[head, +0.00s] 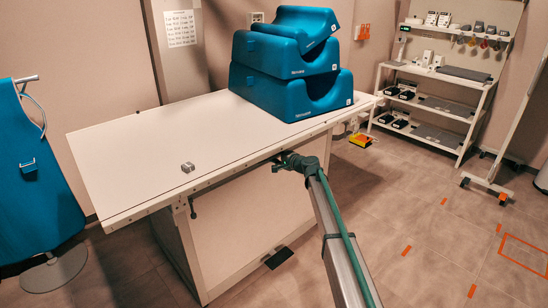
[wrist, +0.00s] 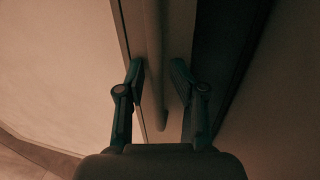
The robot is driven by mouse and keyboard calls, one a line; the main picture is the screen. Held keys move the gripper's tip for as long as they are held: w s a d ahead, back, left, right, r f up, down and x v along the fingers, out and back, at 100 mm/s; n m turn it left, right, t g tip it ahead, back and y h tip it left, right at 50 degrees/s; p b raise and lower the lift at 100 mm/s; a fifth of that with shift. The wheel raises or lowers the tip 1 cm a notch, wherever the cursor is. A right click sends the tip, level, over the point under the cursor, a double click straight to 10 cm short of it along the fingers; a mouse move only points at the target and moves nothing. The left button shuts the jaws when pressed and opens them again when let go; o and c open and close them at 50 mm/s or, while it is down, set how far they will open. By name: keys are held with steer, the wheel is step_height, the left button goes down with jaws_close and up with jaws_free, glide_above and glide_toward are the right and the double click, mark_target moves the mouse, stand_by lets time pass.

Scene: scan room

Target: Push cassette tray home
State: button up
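My gripper (head: 281,163) is at the front edge of the white table (head: 140,140) in the head view, just under the tabletop. In the wrist view my gripper (wrist: 158,72) is open, its two dark fingers apart. A rounded bar (wrist: 153,40), like a handle, runs lengthwise between the fingers, with a gap on each side. It lies along a pale panel edge, beside a dark gap (wrist: 220,50). I cannot tell whether this bar belongs to the cassette tray. The tray itself is not clearly visible in either view.
Blue stacked cushions (head: 290,70) stand on the table's far end, and a small metal block (head: 187,167) lies near its front edge. A blue apron (head: 38,170) hangs at left. A shelf rack (head: 432,100) stands back right. Floor at right is mostly clear.

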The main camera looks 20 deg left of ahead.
steer(key=v, duration=1.2)
stand_by(0.3)
